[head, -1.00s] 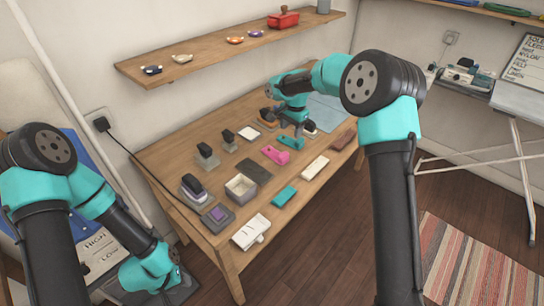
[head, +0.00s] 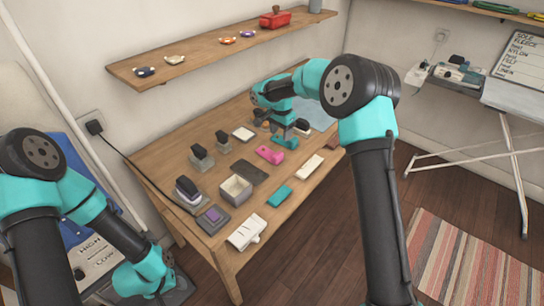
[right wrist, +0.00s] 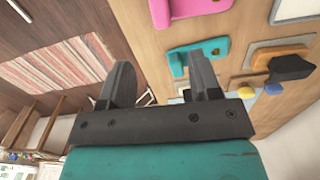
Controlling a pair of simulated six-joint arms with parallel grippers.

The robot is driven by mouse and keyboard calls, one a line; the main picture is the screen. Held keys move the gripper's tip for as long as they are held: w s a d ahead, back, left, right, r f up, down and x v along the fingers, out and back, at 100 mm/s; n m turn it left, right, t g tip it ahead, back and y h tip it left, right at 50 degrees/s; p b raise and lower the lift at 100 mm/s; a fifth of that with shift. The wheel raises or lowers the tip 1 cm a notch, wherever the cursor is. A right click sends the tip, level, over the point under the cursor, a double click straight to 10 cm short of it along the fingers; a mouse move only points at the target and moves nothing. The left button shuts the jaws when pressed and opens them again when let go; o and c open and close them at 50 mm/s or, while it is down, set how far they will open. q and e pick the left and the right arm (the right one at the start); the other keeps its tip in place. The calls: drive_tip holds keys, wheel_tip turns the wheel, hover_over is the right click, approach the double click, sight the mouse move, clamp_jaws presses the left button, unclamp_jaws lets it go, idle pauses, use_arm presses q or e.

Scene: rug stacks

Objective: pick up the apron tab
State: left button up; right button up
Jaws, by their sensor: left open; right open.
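I cannot tell for certain which piece is the apron tab. A teal piece (head: 289,141) lies on the table just below my right gripper (head: 278,124). In the right wrist view that gripper (right wrist: 163,85) is open and empty, with the teal piece (right wrist: 200,55) beyond its right finger. A pink piece (head: 269,154) lies beside the teal one and also shows in the right wrist view (right wrist: 190,8). A second, flat teal piece (head: 280,196) lies at the table's front edge. My left gripper (head: 160,280) is low at the left, away from the pieces, its fingertips largely hidden.
The wooden table (head: 190,150) also holds an open box (head: 236,188), a dark mat (head: 250,172), a white block (head: 309,167), a white piece (head: 246,232) and several dark-handled stamps or blocks. A shelf (head: 200,55) hangs on the wall. A striped rug (head: 460,265) lies on the floor.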

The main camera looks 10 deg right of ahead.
sight(279, 153)
wheel_tip(279, 153, down, 6)
drive_tip(key=shift+f, duration=0.2)
drive_tip(key=shift+f, duration=0.15)
drive_tip(key=shift+a+f, duration=0.15)
drive_tip(key=shift+f, duration=1.1)
drive_tip(key=shift+a+f, duration=0.15)
drive_tip(key=shift+f, duration=1.05)
drive_tip(key=shift+c, duration=0.4)
drive_tip(key=c, duration=0.9)
